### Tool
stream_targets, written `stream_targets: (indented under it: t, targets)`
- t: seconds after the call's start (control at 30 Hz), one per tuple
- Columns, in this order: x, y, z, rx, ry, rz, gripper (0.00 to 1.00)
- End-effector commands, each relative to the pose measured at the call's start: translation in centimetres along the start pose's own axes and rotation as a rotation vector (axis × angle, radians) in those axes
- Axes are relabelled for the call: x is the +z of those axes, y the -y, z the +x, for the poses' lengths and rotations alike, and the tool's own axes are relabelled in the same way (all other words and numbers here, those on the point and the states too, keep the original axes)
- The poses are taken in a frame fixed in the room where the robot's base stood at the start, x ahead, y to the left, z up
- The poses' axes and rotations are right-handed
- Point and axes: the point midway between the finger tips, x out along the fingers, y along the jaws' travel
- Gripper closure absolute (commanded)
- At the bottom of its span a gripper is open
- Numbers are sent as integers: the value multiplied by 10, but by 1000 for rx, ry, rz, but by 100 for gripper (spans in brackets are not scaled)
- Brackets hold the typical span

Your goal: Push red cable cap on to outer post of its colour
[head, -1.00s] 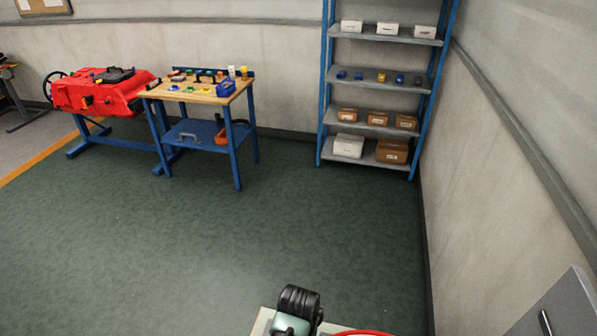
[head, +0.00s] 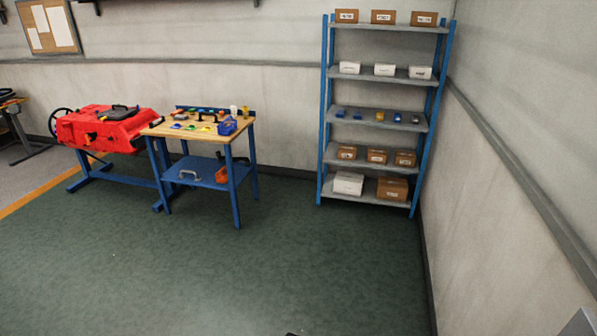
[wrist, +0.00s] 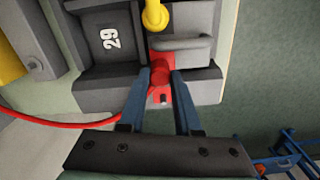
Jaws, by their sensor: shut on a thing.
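In the wrist view my gripper (wrist: 161,76) has its two blue fingers shut on the red cable cap (wrist: 160,70), in front of a dark battery-like block (wrist: 110,85) marked 29. A red cable (wrist: 45,120) curves in from the left and passes behind the fingers. Just below the fingertips is a red piece (wrist: 155,97) with a small grey stub; I cannot tell whether it is the post's base or part of the cap. A yellow cap (wrist: 155,15) is above, at the top edge. The cap's underside is hidden. The head view does not show the gripper.
A grey bar (wrist: 185,50) lies close above the right fingertip. A yellow part (wrist: 10,62) is at the left. In the head view a workbench (head: 205,125), a red machine (head: 108,128) and a shelf (head: 380,115) stand far off, with open green floor before them.

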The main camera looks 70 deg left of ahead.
Motion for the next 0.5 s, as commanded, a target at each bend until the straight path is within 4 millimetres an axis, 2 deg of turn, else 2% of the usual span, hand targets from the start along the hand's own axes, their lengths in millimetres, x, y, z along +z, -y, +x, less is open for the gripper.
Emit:
stream_targets:
  t: [0.47,0.5]
  targets:
    - [0,0,16,0,1,0,100]
    - [0,0,15,0,0,0,63]
